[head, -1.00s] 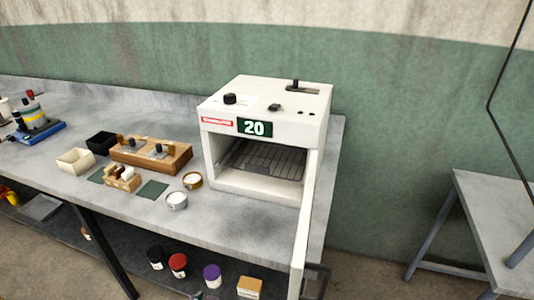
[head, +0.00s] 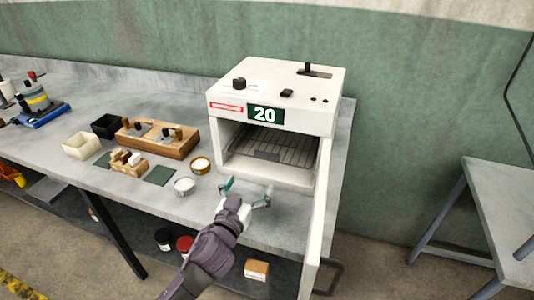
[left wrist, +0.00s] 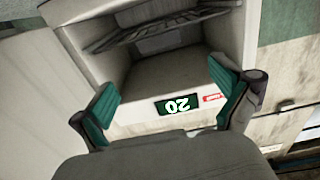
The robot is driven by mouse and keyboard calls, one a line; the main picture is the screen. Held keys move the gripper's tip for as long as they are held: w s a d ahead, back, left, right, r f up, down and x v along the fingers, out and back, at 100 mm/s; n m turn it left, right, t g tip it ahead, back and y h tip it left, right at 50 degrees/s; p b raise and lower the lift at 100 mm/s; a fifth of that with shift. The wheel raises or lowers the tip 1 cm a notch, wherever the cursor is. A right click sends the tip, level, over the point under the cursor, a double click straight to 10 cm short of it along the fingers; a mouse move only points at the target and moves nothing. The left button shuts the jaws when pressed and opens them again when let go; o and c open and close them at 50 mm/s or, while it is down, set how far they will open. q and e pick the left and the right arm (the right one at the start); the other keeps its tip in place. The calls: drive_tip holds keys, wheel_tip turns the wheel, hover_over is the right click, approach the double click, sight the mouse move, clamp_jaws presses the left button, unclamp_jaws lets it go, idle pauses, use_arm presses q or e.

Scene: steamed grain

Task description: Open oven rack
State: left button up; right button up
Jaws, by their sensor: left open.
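The white oven (head: 290,95) stands on the grey bench with its door (head: 318,225) swung open to the right. It also shows upside down in the left wrist view (left wrist: 135,112). The wire oven rack (head: 285,147) lies inside the chamber; it also shows in the left wrist view (left wrist: 150,24). My left gripper (head: 247,188) is open and empty in front of the oven opening, apart from the rack. Its two green-padded fingers (left wrist: 168,97) are spread wide in the left wrist view. My right gripper is not in view.
Left of the oven are a wooden block (head: 157,138), a small metal cup (head: 184,186), an amber-rimmed cup (head: 200,165) and a cream tray (head: 82,146). The open door bounds the right side. Bare bench lies before the oven.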

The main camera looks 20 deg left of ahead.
sight(266, 155)
use_arm(q)
drive_tip(key=w, duration=0.4)
drive_tip(key=w+p, duration=0.1)
drive_tip(key=w, duration=0.7)
drive_tip(key=shift+d, duration=0.25)
drive_tip(key=shift+w+p, duration=0.3)
drive_tip(key=shift+w, duration=0.3)
drive_tip(key=c, duration=1.5)
drive_tip(key=s, duration=0.5)
drive_tip(key=s+p, duration=0.1)
drive_tip(key=s, duration=1.1)
drive_tip(key=shift+s+a+p, duration=0.1)
drive_tip(key=shift+a+p, duration=0.2)
drive_tip(key=shift+p, duration=0.1)
drive_tip(key=shift+c, duration=0.2)
drive_tip(key=o, duration=1.5)
drive_tip(key=shift+o, duration=0.2)
